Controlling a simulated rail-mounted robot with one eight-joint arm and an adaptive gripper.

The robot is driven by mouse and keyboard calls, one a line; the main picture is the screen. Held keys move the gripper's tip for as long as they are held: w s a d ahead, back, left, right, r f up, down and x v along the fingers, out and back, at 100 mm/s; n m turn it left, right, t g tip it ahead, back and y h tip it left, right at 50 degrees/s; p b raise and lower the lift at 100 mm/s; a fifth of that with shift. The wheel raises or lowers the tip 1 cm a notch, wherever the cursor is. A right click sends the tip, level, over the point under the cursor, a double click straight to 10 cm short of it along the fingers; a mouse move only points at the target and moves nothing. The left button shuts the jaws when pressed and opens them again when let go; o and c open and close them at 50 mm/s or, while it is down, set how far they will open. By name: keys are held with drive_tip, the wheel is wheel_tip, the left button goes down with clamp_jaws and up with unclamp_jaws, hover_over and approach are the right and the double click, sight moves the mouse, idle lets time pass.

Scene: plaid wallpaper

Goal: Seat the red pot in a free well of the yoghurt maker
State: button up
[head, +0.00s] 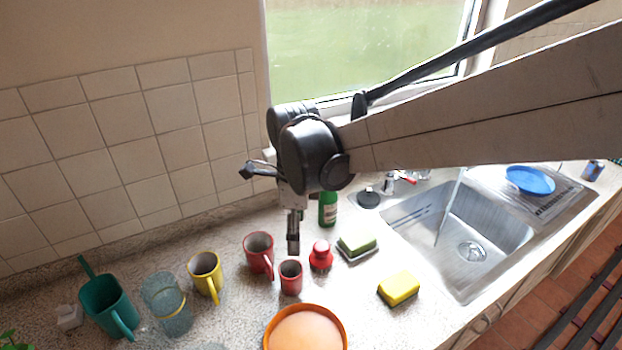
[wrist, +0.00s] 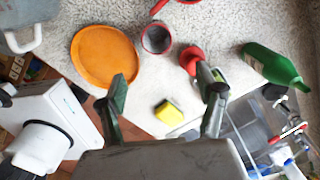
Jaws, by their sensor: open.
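The likely red pot is a small, open, dark red cup (head: 291,278) upright on the counter; it also shows in the wrist view (wrist: 157,39). My gripper (head: 293,250) hangs above the counter near this cup, pointing down. In the wrist view its two fingers are spread wide (wrist: 166,92), with nothing between them; the cup lies beyond the fingertips, apart from them. I cannot make out a yoghurt maker or its wells in either view.
An orange plate (head: 340,318) lies in front. A yellow sponge (head: 399,288), green bottle (head: 328,210) and sink (head: 460,240) are to the right. Yellow (head: 205,274) and teal mugs (head: 107,305) stand left.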

sight(291, 271)
drive_tip(key=shift+m, duration=0.4)
drive_tip(key=f, duration=0.4)
drive_tip(key=a+f+p, duration=0.1)
drive_tip(key=f, duration=0.9)
drive_tip(key=shift+s+a+p, duration=0.25)
drive_tip(key=shift+p, duration=0.05)
drive_tip(key=shift+c, duration=0.2)
drive_tip(key=c, duration=1.4)
